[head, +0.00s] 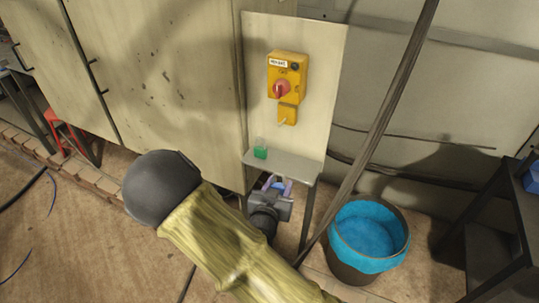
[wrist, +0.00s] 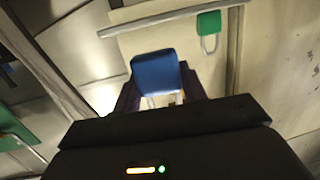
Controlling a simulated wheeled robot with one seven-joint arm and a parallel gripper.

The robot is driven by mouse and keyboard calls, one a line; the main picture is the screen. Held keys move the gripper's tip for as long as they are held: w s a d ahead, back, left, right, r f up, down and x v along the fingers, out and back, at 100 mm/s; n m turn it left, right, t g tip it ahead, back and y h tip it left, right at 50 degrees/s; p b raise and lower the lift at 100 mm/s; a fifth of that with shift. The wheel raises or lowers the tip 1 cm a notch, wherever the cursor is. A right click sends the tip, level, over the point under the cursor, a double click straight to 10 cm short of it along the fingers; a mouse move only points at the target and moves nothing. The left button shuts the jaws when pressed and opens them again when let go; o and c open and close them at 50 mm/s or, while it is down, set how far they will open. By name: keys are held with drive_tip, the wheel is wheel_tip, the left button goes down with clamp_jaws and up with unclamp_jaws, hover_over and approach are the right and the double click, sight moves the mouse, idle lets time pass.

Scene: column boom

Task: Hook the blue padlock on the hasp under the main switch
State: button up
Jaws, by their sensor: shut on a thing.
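The yellow main switch (head: 288,78) with a red knob is mounted on a pale upright panel. The hasp (head: 285,121) sticks out from a small yellow block below it. My gripper (head: 278,184) is low in front of the panel, below the small shelf and well below the hasp. It is shut on the blue padlock (wrist: 155,75). In the wrist view the padlock's body sits between the fingers, and its shackle points to the bottom of the picture, partly hidden by the gripper. In the head view the padlock is mostly hidden.
A grey shelf (head: 290,165) juts from the panel above my gripper. A green padlock (head: 261,152) stands on it; it also shows in the wrist view (wrist: 208,24).

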drive_tip(key=d+f+n+y, duration=0.2)
drive_tip(key=d+f+y, duration=0.1)
drive_tip(key=f, duration=0.7)
drive_tip(key=s+d+f+n+t+y, duration=0.1)
drive_tip(key=d+f, duration=0.4)
drive_tip(key=f, duration=0.6)
drive_tip(key=shift+s+n+y, duration=0.15)
drive_tip(key=shift+n+y, duration=0.45)
drive_tip(key=shift+y, duration=0.3)
drive_tip(key=shift+d+f, duration=0.1)
drive_tip(key=shift+d, duration=0.05)
